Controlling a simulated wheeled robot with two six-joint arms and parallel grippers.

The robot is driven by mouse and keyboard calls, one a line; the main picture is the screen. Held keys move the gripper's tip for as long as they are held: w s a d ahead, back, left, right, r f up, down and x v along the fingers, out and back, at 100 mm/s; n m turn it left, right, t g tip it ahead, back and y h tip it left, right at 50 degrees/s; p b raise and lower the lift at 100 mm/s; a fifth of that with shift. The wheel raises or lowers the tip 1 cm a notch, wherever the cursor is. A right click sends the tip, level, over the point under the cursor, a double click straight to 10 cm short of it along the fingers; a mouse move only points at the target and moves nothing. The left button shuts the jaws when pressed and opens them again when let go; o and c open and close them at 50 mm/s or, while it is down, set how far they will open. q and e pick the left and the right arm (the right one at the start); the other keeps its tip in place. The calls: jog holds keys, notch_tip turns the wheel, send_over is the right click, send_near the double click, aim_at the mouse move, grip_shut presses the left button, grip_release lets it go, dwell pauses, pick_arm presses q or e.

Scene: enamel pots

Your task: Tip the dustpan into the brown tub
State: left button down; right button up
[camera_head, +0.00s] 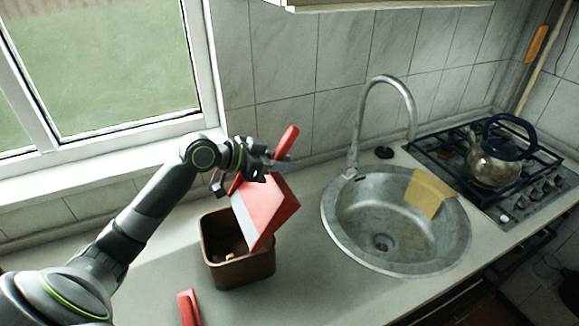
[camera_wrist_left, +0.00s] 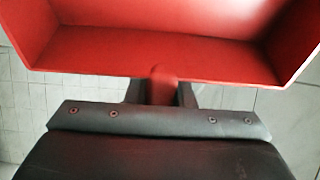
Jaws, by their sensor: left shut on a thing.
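The red dustpan (camera_head: 268,207) is tilted steeply above the brown tub (camera_head: 242,273), its pale front lip (camera_head: 243,220) pointing down at the tub's opening. My left gripper (camera_head: 262,172) is shut on the dustpan near its handle (camera_head: 287,141). In the left wrist view the dustpan (camera_wrist_left: 160,58) fills the top, with its neck between the fingers (camera_wrist_left: 160,92). The tub stands upright on the counter, and a small yellow bit (camera_head: 229,256) lies inside it. The dustpan hides part of the tub's back rim. My right gripper is not in view.
A red object (camera_head: 188,307) lies on the counter (camera_head: 310,280) at the front. A round steel sink (camera_head: 381,243) with a faucet and a yellow cloth (camera_head: 429,192) is to the right. A kettle (camera_head: 499,157) stands on the gas hob. The window and tiled wall are behind.

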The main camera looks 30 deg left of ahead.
pick_arm(q)
jog(key=shift+s+a+r+t+h+b, duration=0.25)
jog(key=shift+s+a+t+b, duration=0.15)
jog(key=shift+s+b, duration=0.1)
jog(key=shift+s+a+r+t+h+b, duration=0.15)
jog(key=shift+s+a+r+t+b, duration=0.05)
jog(key=shift+s+a+t+b, duration=0.2)
jog(key=shift+s+a+r, duration=0.25)
jog(key=shift+s+r, duration=0.2)
dwell(0.3)
